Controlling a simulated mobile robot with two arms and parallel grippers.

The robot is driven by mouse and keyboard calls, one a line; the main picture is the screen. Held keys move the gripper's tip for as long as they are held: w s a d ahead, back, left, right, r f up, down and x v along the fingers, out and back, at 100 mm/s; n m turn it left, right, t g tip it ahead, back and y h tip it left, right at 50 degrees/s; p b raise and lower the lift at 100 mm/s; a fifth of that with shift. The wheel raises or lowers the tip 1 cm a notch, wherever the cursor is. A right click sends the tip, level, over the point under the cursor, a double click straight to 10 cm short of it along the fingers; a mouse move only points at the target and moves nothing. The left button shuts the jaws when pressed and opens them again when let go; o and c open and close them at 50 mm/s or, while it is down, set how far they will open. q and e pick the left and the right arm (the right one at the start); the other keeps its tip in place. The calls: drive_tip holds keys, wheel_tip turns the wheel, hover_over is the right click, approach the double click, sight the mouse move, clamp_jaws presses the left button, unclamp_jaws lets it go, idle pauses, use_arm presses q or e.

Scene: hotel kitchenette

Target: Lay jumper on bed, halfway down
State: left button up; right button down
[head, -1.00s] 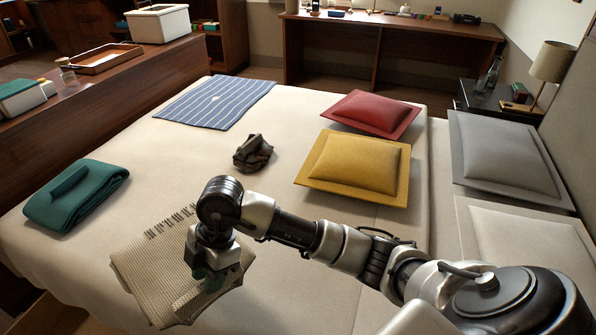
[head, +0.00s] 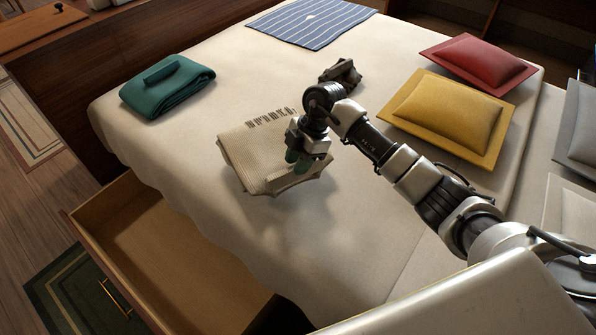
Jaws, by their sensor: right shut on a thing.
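The jumper (head: 250,155) is a folded beige ribbed knit with dark marks along its far edge. My right gripper (head: 298,162) is shut on its near right part. The jumper appears held a little above the bed (head: 350,245), with a shadow on the cover below it. The bed has a cream cover and fills most of the head view. The fingertips are partly hidden by the wrist and the cloth. My left gripper is not in view.
A folded green cloth (head: 168,88) lies at the bed's left. A dark crumpled item (head: 345,73) lies behind my wrist. Yellow (head: 445,110) and red (head: 480,62) cushions and a blue striped cloth (head: 310,22) lie farther back. An open drawer (head: 165,255) juts out at the bed's near left side.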

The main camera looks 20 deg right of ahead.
wheel_tip(320, 180, down, 4)
drive_tip(key=shift+r+b, duration=0.2)
drive_tip(key=shift+b, duration=0.15)
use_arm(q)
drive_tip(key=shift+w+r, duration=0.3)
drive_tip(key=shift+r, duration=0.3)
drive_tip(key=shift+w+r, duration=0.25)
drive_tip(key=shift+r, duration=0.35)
use_arm(e)
drive_tip(key=c, duration=0.8)
unclamp_jaws()
drive_tip(key=shift+s, duration=0.1)
drive_tip(key=shift+r, duration=0.2)
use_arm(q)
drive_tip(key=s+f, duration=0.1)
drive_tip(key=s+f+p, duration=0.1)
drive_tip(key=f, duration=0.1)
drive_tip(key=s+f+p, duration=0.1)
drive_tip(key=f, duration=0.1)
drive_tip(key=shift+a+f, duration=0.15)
use_arm(e)
drive_tip(key=v, duration=1.1)
drive_tip(key=shift+d+r, duration=0.1)
drive_tip(key=shift+r, duration=0.2)
